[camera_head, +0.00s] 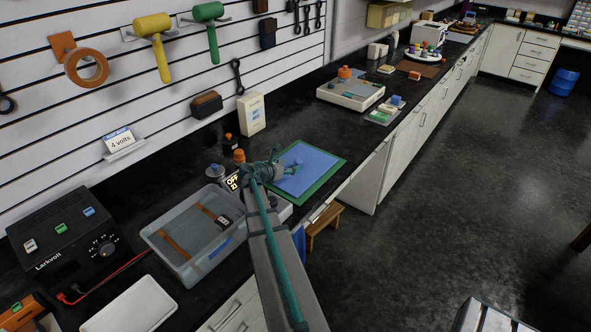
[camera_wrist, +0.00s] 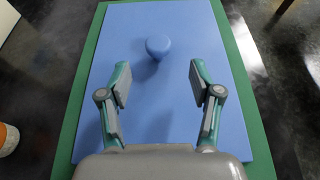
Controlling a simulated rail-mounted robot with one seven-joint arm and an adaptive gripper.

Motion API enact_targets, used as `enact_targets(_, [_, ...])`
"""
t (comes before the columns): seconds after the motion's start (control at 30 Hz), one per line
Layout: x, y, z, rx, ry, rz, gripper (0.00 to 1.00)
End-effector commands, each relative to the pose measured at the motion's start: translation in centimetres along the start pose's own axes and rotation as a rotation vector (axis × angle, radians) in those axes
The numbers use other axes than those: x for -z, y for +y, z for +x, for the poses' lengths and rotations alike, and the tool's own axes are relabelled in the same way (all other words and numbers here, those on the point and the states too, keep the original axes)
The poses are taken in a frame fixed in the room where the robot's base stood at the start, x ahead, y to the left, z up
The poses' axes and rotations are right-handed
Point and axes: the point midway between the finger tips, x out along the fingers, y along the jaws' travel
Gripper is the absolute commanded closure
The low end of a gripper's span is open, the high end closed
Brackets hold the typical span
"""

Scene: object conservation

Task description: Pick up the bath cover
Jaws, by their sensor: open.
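The bath cover (camera_head: 318,160) is a flat blue rectangular lid lying on a green mat (camera_head: 318,188) on the dark bench. It fills most of the wrist view (camera_wrist: 190,25), where its round blue knob (camera_wrist: 158,46) shows near the upper middle. My gripper (camera_wrist: 160,78) is open and empty over the cover. In the wrist view its two fingers are spread to either side and below the knob, which is not between the tips. In the head view my gripper (camera_head: 292,172) is close to the knob, and my arm hides part of the cover's near side.
A translucent bath (camera_head: 165,230) with brown strips stands left of my arm. A black power supply (camera_head: 70,245) with a red lead is farther left. A small orange-topped bottle (camera_head: 239,156) stands close beside my arm. A white box (camera_head: 251,113) stands behind the mat.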

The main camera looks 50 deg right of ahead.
Motion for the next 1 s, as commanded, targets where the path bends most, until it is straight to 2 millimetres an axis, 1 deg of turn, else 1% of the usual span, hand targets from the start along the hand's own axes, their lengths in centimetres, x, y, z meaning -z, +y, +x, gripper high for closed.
enact_targets(0.03, [0.2,0.1,1.1,0.001,0.0,0.001,0.36])
enact_targets(0.1, [0.1,0.1,1.8,0.001,0.0,0.001,0.36])
enact_targets(0.33, [0.1,0.1,3.1,0.001,0.0,0.001,0.36])
enact_targets(0.63, [0.0,0.3,7.0,0.001,0.001,0.002,0.36])
enact_targets(0.73, [-0.1,0.3,7.5,0.0,0.001,0.002,0.36])
enact_targets(0.93, [-0.1,0.2,7.4,0.0,0.001,0.001,0.36])
enact_targets(1.0, [-0.1,0.2,7.4,0.0,0.001,0.001,0.48])
